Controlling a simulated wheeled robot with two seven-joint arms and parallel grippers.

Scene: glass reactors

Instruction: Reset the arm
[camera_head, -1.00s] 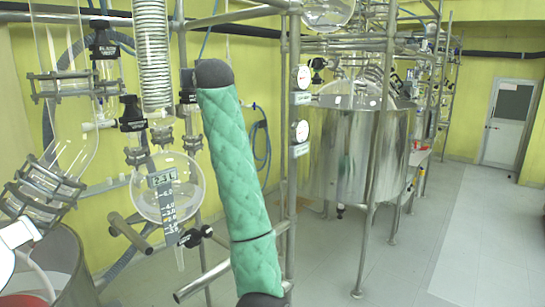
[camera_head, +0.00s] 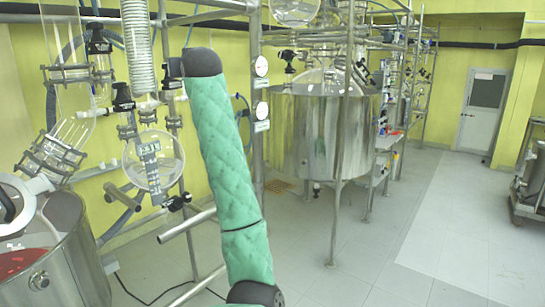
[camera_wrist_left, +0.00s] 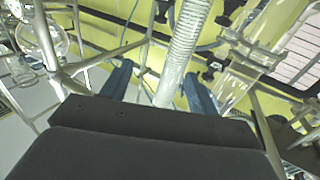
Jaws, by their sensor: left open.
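One of my arms, in a green quilted sleeve with dark ends, rises from the bottom centre of the head view and leans slightly left. Its gripper is not visible in that view. In the left wrist view my left gripper (camera_wrist_left: 160,85) is open, with its two dark blue fingers apart. A ribbed glass coil column (camera_wrist_left: 182,50) shows between and beyond the fingers. I cannot tell how far it is from them. My right gripper is in neither view.
A glass reactor frame with a round flask (camera_head: 153,160) stands behind and left of the arm. A steel vessel (camera_head: 60,250) is at lower left, a large steel tank (camera_head: 310,140) at centre. Open tiled floor (camera_head: 400,230) lies right, towards a white door (camera_head: 483,110).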

